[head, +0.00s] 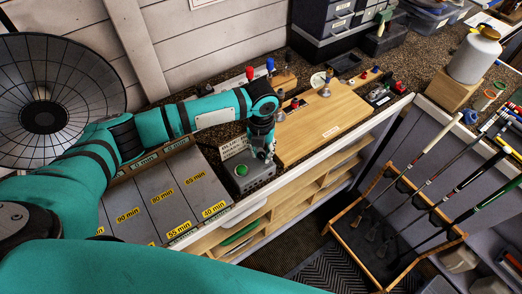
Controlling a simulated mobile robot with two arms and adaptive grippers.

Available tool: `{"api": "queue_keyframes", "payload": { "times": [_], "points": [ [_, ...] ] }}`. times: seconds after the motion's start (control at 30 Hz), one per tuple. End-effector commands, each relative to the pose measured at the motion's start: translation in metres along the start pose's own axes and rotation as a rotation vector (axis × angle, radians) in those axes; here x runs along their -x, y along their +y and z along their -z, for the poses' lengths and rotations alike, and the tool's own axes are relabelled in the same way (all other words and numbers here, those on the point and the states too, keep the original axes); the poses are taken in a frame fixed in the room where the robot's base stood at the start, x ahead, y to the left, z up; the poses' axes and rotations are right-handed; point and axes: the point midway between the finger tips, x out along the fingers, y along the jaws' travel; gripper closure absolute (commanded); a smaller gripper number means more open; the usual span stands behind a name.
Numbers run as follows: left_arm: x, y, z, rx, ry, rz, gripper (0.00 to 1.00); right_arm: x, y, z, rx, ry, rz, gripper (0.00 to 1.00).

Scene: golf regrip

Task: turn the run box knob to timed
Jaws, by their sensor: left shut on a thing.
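The run box (256,180) is a small grey box with a green button (241,170) on its top, near the front edge of the bench. My left gripper (265,155) points down over the right part of its top and is shut on the run box knob. The knob is hidden by the fingers, so I cannot tell which way it points. A small label plate (232,147) with print too small to read stands behind the box. My right gripper is not in view.
Grey panels labelled in minutes (172,205) lie left of the box. A wooden board (318,125) with a clamp lies to the right. A wooden rack of golf clubs (345,222) stands on the floor at right. A white jug (474,58) sits far right.

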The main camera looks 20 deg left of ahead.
Motion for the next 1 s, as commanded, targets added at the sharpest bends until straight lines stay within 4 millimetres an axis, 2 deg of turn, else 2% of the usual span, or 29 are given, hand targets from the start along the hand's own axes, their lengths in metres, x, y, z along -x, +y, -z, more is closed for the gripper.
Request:
{"api": "queue_keyframes", "payload": {
  "times": [0.47, 0.5, 0.67, 1.0],
  "points": [
    [0.0028, -0.0008, -0.0024, -0.017, -0.007, 0.003, 1.00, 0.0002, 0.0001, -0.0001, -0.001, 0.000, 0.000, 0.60],
    [0.0028, -0.0008, -0.0024, -0.017, -0.007, 0.003, 0.75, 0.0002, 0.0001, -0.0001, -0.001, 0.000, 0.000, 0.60],
    [0.0019, -0.0005, -0.0015, -0.016, -0.005, 0.002, 0.54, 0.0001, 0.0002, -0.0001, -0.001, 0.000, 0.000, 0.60],
    [0.0051, -0.0003, -0.0011, -0.015, -0.003, 0.002, 0.54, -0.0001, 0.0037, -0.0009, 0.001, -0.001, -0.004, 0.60]
  ]
}}
